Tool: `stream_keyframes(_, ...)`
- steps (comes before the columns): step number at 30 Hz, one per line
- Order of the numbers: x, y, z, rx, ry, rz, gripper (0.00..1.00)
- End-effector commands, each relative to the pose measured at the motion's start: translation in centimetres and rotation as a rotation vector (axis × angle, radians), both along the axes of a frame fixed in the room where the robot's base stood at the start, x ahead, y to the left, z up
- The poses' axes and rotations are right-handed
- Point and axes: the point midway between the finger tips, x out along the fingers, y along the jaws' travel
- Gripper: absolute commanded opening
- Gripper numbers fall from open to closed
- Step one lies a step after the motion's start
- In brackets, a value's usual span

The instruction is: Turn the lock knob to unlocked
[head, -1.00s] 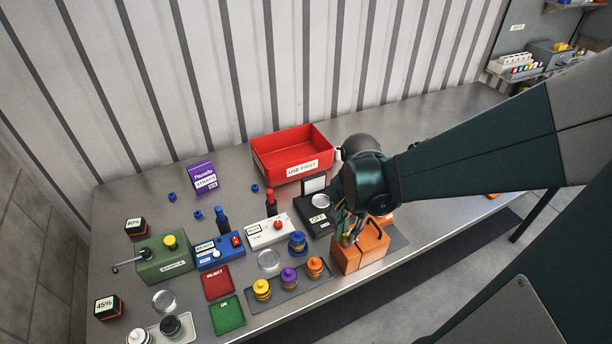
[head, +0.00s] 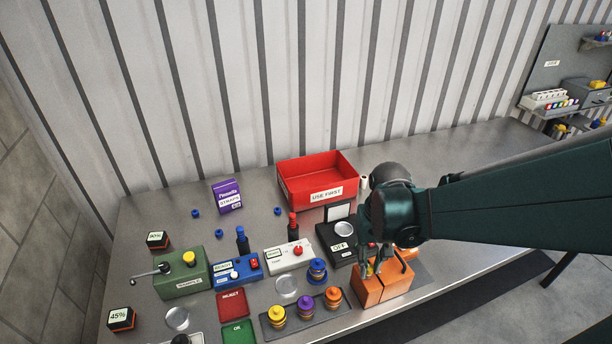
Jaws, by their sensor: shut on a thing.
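The fingers are shut on a small yellowish part there, which looks like the lock knob (head: 370,267). The fingers hide most of the knob, so I cannot tell which way it is turned.
A black OFF device (head: 337,246) stands close to the left of my gripper, with a red USE FIRST bin (head: 318,180) behind it. A tray (head: 343,309) with colored stacked pieces lies left of the orange box. Bench to the right is mostly clear.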

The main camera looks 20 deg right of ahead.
Motion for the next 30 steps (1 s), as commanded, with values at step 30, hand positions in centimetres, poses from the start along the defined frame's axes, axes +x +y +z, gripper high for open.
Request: stream_keyframes(30,0.00,-0.01,0.03,0.000,0.000,0.037,0.31)
